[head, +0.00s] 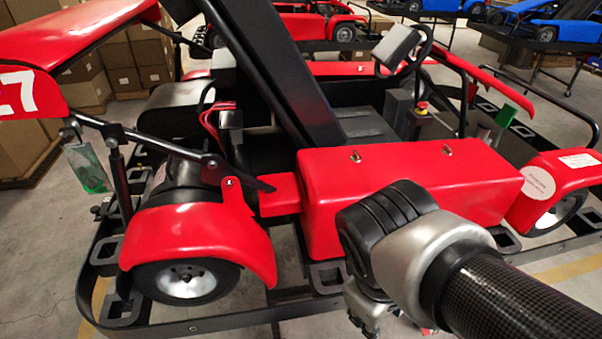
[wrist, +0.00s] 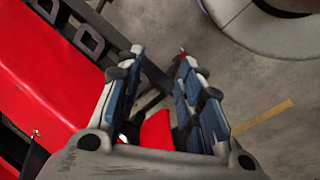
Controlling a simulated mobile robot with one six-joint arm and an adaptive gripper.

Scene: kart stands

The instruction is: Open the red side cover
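The red side cover (head: 410,190) is a long box-like panel along the near side of the kart, between the two wheels. It sits down in place, with small metal fasteners (head: 355,156) on its top face. My gripper (wrist: 161,56) is open and empty in the wrist view, its two fingers apart over the grey floor and dark frame. In the head view it hangs in front of the cover's lower right part, with its fingertips hidden or cut off at the bottom edge. A large red panel fills the left of the wrist view; a small red part (wrist: 155,130) shows between the fingers.
A raised red panel (head: 30,95) marked 7 stands at the upper left. A black bumper frame (head: 200,324) runs low around the kart. The red fenders (head: 200,240) flank the cover. Boxes and other karts stand behind. Open floor (head: 40,270) lies at left.

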